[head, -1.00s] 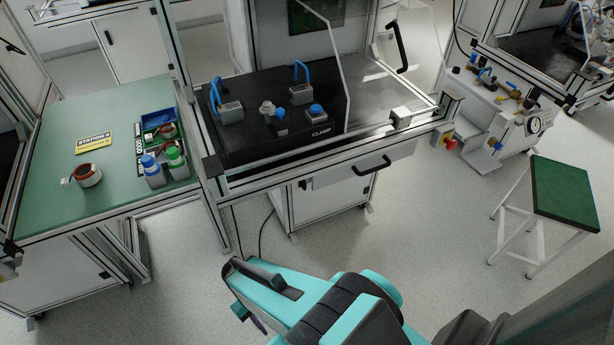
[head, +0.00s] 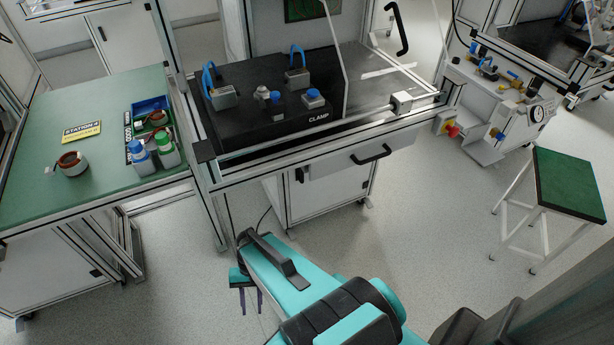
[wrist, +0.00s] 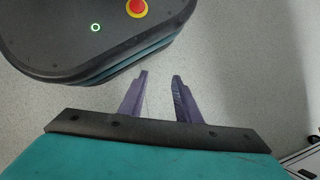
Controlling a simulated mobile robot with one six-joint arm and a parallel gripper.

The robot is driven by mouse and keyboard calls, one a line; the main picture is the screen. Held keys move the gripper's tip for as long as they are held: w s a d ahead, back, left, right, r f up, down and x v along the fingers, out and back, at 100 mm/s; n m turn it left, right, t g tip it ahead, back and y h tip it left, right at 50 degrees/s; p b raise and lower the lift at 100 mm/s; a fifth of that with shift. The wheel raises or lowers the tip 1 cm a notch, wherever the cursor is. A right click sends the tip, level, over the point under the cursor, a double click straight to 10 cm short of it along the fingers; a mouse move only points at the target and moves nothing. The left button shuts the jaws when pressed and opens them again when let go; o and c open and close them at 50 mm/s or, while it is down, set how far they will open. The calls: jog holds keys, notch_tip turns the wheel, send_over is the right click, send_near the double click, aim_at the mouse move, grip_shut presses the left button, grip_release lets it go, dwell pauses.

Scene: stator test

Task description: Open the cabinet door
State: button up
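A white cabinet (head: 332,198) with a shut door stands under the middle workstation. A small black handle (head: 300,175) is at its upper left. Above it, a drawer front (head: 345,160) carries a black bar handle (head: 371,154). My gripper (head: 251,302) is in front of and left of the cabinet, low over the floor, fingers pointing down in the head view. In the wrist view, my gripper (wrist: 160,76) has its two purple fingers apart with nothing between them. It touches no part of the cabinet. A white edge with dark parts (wrist: 305,160) shows at the wrist view's lower right.
A green-topped table (head: 100,105) with parts stands at the left. The workstation top holds a black clamp block (head: 265,115) and a clear panel with a black handle (head: 397,28). A green-topped stool (head: 570,182) stands at the right. Floor (head: 420,240) before the cabinet is bare.

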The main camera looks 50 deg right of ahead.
jog(key=w+d+m+t+y+b, duration=0.45)
jog(key=w+d+m+b, duration=0.25)
jog(key=w+d+m, duration=0.25)
jog(key=w+d+r+m+t+b, duration=0.2)
jog(key=d+m+t+b, duration=0.1)
jog(key=d, duration=0.3)
jog(key=w+d+r+m+t+b, duration=0.2)
jog(key=w+d+m+t+b, duration=0.15)
jog(key=d, duration=0.35)
jog(key=s+d+r+m+t+h+b, duration=0.1)
jog(key=s+d+r+m+t+b, duration=0.2)
jog(key=d, duration=0.5)
jog(key=s+d+r+m+t+h+b, duration=0.2)
jog(key=s+d+r+m+t+b, duration=0.1)
jog(key=d, duration=0.6)
jog(key=s+d+r+m+t+h+b, duration=0.2)
jog(key=d+r, duration=0.4)
jog(key=d, duration=0.3)
jog(key=s+m+t+b, duration=0.1)
jog(key=s+m+t, duration=0.1)
jog(key=shift+s+d+r, duration=0.25)
jog(key=shift+s+r, duration=0.05)
jog(key=shift+w, duration=0.15)
jog(key=b+x, duration=0.4)
jog(key=x, duration=0.9)
jog(key=shift+w+b, duration=0.3)
